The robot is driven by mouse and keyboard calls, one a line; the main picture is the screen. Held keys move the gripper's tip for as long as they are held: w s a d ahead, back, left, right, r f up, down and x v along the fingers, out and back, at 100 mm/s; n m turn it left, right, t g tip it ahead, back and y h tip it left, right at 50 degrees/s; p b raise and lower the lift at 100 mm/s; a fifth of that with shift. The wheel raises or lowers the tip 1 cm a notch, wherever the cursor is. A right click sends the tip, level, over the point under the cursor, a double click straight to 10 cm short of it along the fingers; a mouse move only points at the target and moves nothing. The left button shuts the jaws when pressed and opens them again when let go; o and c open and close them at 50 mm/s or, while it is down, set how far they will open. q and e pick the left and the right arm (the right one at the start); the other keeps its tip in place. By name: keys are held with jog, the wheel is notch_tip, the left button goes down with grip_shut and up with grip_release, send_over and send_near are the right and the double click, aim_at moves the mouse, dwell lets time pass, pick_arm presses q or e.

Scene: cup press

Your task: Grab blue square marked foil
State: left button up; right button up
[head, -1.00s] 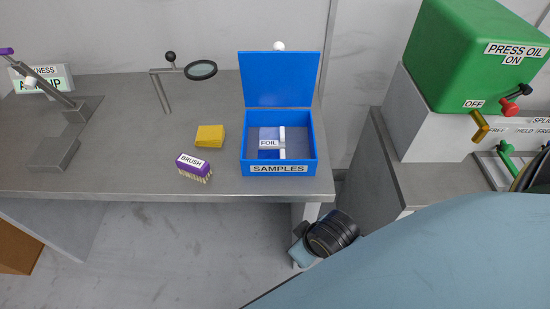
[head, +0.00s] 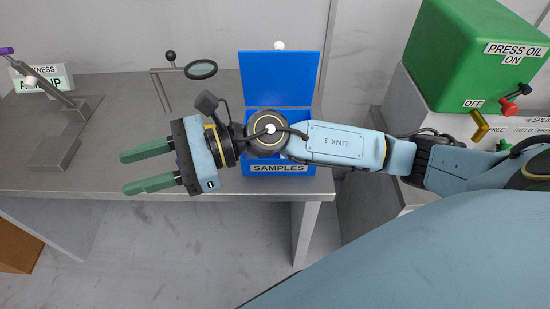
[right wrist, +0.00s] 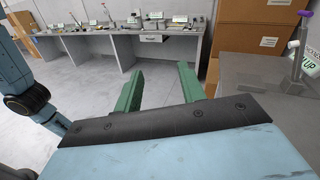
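The blue samples box (head: 279,169) stands on the bench with its lid (head: 279,78) raised. My right arm passes over the box and hides its inside, so the foil is not visible now. My right gripper (head: 122,172) is open and empty, its green fingers apart and pointing left, beyond the box on its left side. In the right wrist view the same gripper (right wrist: 160,80) shows open fingers with nothing between them. My left gripper is not in view.
The grey bench (head: 60,180) has a magnifier (head: 201,69) at the back and a metal stand (head: 62,140) on the left. A green press oil tank (head: 470,55) stands at right. The brush and yellow block are mostly or fully hidden behind my gripper.

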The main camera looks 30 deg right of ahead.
jog(key=w+d+f+n+g+h, duration=0.2)
jog(key=w+d+f+n+h, duration=0.2)
jog(key=d+f+n+h, duration=0.7)
jog(key=w+d+f+n+h, duration=0.15)
jog(key=d+h, duration=0.25)
jog(key=d, duration=0.6)
jog(key=w+d+m+h, duration=0.15)
jog(key=d+h, duration=0.25)
jog(key=d, duration=0.5)
jog(key=shift+n, duration=0.5)
jog(key=f, duration=0.2)
jog(key=w+f, duration=0.1)
jog(key=f, duration=0.4)
jog(key=shift+w+d, duration=0.3)
jog(key=shift+d, duration=0.05)
jog(key=shift+w+d+f, duration=0.1)
jog(key=shift+w+f, duration=0.05)
jog(key=shift+f, duration=0.8)
jog(key=shift+w+d+f, duration=0.1)
jog(key=shift+w+f, duration=0.1)
jog(key=shift+f, duration=0.8)
jog(key=shift+w+d+f, duration=0.1)
jog(key=shift+w+f, duration=0.05)
jog(key=shift+f, duration=0.8)
jog(key=shift+c, duration=0.4)
grip_shut()
